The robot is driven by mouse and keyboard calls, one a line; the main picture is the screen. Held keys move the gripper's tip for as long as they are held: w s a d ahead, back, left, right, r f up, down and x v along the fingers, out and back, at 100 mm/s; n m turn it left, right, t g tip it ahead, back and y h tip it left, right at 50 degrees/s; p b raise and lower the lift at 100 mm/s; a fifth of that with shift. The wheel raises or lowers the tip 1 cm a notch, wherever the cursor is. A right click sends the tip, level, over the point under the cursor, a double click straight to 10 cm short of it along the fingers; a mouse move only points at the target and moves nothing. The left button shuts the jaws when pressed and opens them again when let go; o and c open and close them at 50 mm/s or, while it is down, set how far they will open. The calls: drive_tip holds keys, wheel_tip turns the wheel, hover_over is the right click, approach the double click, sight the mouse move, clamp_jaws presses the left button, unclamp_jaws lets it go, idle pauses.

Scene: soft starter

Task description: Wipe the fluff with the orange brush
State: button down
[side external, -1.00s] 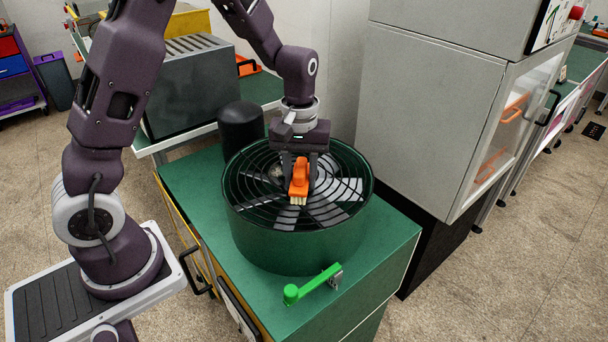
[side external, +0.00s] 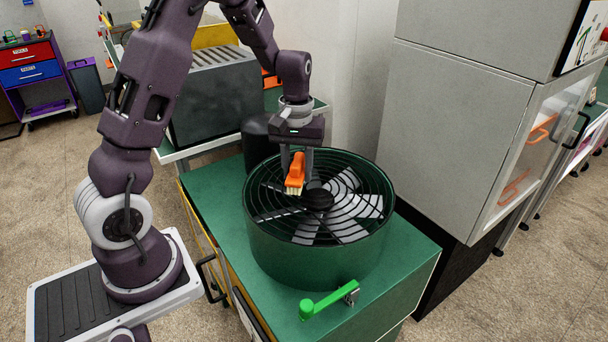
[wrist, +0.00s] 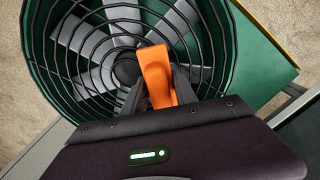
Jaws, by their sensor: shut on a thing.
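The orange brush (side external: 296,170) has pale bristles pointing down. It is at the left rear part of the black wire grille on the green drum fan (side external: 318,245). My gripper (side external: 297,157) is shut on the brush from above. The wrist view shows the orange brush (wrist: 156,73) between the dark fingers of my gripper (wrist: 158,92), with the grille beyond. The bristles are at or just above the grille; I cannot tell whether they touch. I cannot make out any fluff now; the brush and fingers cover part of the grille.
The fan stands on a green-topped bench (side external: 213,190). A bright green handle (side external: 328,302) lies at its front. A black cylinder (side external: 259,137) stands behind the fan, and a tall grey cabinet (side external: 455,120) is close on the right. A grey ribbed box (side external: 215,98) is at the back left.

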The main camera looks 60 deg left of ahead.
sight(324, 206)
drive_tip(key=shift+a, duration=0.85)
drive_tip(key=shift+d, duration=5.95)
wheel_tip(324, 206, up, 8)
drive_tip(key=shift+r, duration=0.2)
